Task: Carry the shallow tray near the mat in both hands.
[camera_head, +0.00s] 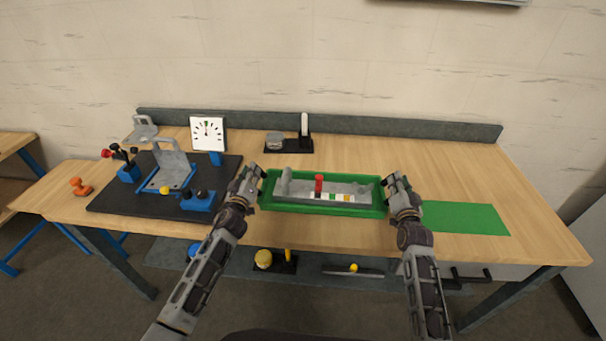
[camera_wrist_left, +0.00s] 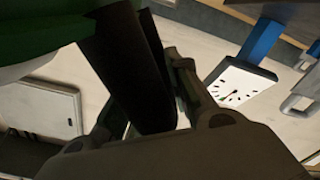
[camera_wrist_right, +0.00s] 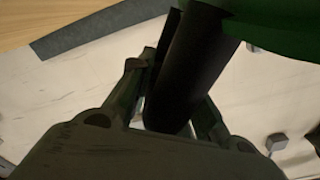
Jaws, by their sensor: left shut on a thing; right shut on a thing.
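The shallow green tray (camera_head: 300,209) is at the middle of the workbench in the head view. It holds a grey fixture (camera_head: 335,187) with a red piece (camera_head: 319,183) and small coloured blocks. My left gripper (camera_head: 254,180) is shut on the tray's left end, and my right gripper (camera_head: 393,187) is shut on its right end. Each wrist view shows a dark handle, (camera_wrist_left: 135,70) and (camera_wrist_right: 185,75), between the fingers. The tray looks level; whether it touches the bench is unclear. The green mat (camera_head: 465,217) lies to the right of the tray, past my right gripper.
A black board (camera_head: 110,200) with blue and grey fixtures lies on the left. A white dial (camera_head: 208,133) and a black stand (camera_head: 289,148) are behind. A grey ledge (camera_head: 400,127) runs along the back. The wood around the mat is clear.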

